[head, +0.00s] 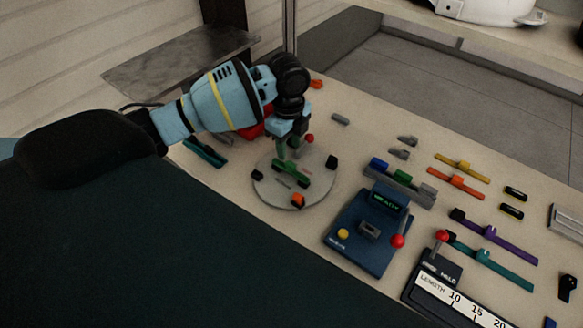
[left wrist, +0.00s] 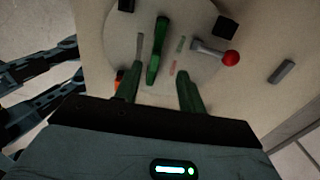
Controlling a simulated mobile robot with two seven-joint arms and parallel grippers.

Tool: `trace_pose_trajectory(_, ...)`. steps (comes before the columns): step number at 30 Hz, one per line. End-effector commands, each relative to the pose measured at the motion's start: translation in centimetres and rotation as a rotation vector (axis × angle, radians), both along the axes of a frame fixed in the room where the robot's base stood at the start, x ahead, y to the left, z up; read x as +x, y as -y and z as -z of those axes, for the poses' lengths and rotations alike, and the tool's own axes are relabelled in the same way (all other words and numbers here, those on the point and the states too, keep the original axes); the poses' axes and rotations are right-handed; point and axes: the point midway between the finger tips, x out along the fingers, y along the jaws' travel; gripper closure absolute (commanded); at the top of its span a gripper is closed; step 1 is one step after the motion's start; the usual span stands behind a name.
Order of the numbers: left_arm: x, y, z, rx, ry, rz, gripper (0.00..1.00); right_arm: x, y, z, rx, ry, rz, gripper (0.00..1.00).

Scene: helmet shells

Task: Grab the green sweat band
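A narrow green band (head: 290,181) lies on a round pale disc (head: 263,190) near the left end of the table. In the left wrist view the green band (left wrist: 157,50) stretches away from the camera, on the disc (left wrist: 190,18). My left gripper (head: 288,151) points down just above the disc, its fingers apart. In the left wrist view the left gripper (left wrist: 157,78) shows two dark green fingers, with the band's near end in line with the gap between them. I cannot tell whether they touch it.
Black blocks (head: 331,162) and an orange block (head: 298,200) sit around the disc's rim. A red-knobbed lever (left wrist: 231,58) is close to the fingers. A blue control box (head: 370,229) and a rack with a green piece (head: 401,177) stand to the right.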

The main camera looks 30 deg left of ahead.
Motion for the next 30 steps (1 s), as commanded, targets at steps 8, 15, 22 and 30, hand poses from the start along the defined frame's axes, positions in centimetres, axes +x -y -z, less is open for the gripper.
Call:
trace_pose_trajectory(8,-0.1,0.1,1.5,0.000,0.001,-0.001,0.60,0.8,-0.1,-0.3,0.004,0.016,0.003,0.64)
trace_pose_trajectory(15,-0.9,0.9,4.2,0.001,-0.001,-0.001,0.60,1.2,-0.1,-0.9,0.003,0.029,0.002,0.64)
trace_pose_trajectory(22,-0.9,0.9,6.4,0.001,0.001,0.000,0.60,1.0,0.1,-0.6,-0.002,0.023,-0.004,0.64)
trace_pose_trajectory(30,-0.9,0.9,6.5,0.001,0.002,0.000,0.64,1.0,0.2,-0.6,-0.006,0.023,-0.009,0.64)
